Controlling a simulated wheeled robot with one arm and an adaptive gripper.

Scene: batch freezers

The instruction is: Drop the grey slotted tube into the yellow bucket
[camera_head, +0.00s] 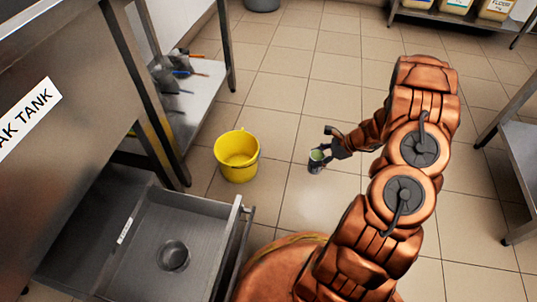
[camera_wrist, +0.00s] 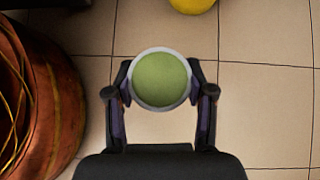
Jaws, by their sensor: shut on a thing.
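A grey tube (camera_head: 316,165) with a round pale green end facing up is between the fingers of my gripper (camera_head: 321,152). In the wrist view my gripper (camera_wrist: 160,80) is shut on its sides, and the green end (camera_wrist: 160,80) with its light grey rim faces the camera. I cannot make out slots on it. The yellow bucket (camera_head: 240,173) stands upright and open on the floor, left of my gripper and apart from it. Only a part of the bucket (camera_wrist: 192,4) shows at the top edge of the wrist view.
A pulled-out metal drawer (camera_head: 125,262) holding a round grey thing (camera_head: 173,256) is in the left foreground. A low shelf (camera_head: 205,82) with tools stands behind the bucket. Metal tables stand at the right. The tiled floor between gripper and bucket is clear.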

